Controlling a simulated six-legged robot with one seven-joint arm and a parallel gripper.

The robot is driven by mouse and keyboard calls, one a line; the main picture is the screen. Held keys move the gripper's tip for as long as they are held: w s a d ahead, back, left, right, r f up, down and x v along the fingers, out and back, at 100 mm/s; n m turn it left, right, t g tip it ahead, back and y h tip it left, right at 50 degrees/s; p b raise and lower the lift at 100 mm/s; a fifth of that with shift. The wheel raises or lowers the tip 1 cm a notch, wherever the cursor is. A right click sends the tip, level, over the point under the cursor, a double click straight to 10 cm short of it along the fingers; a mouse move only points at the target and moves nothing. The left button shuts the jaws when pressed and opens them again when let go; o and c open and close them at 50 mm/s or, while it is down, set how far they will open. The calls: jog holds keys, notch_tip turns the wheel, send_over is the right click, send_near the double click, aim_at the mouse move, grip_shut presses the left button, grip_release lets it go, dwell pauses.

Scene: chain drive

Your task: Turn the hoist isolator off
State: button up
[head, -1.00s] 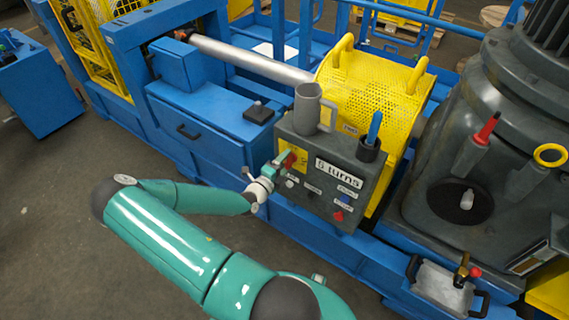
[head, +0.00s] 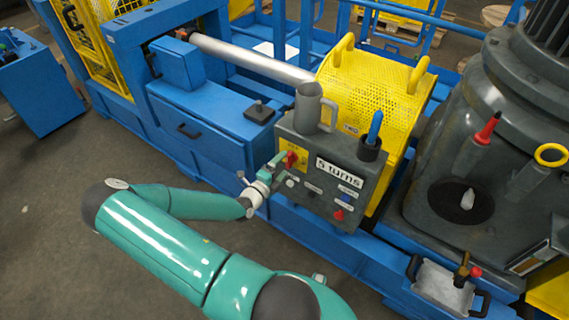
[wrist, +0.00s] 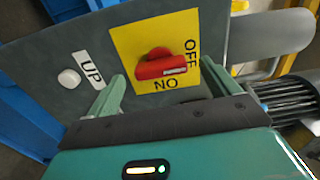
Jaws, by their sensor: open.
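The hoist isolator is a red rotary knob (wrist: 160,66) on a yellow plate (wrist: 128,42) marked OFF and ON. In the wrist view its bar lies nearly level, with a white mark on its right part, beside the lower end of OFF and above ON. The knob (head: 291,159) also shows at the upper left of the grey control box in the head view. My gripper (wrist: 163,86) is open, its fingers on either side of the knob and apart from it. In the head view my gripper (head: 274,167) is just left of the knob.
A yellow mesh guard (head: 366,92) stands behind.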

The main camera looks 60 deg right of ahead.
jog(key=w+a, duration=0.1)
jog(key=a, duration=1)
jog(key=shift+w, duration=0.35)
jog(key=w+a+r+m+y, duration=0.2)
jog(key=a+r+m+y, duration=0.5)
jog(key=a+m, duration=0.4)
jog(key=w+a+r+m+y, duration=0.35)
jog(key=a+r+m, duration=0.45)
jog(key=m, duration=0.4)
jog(key=s+a+r+m+t+y, duration=0.2)
jog(key=a+r+m+t+y, duration=0.1)
jog(key=a+r, duration=0.5)
jog(key=s+a+r+m+t+y, duration=0.2)
jog(key=a+r+m+t+y, duration=0.2)
jog(key=a+r+m, duration=0.4)
notch_tip(320, 180, up, 4)
jog(key=shift+r+m+t, duration=0.2)
jog(key=shift+m+t, duration=0.1)
jog(key=shift+t, duration=0.4)
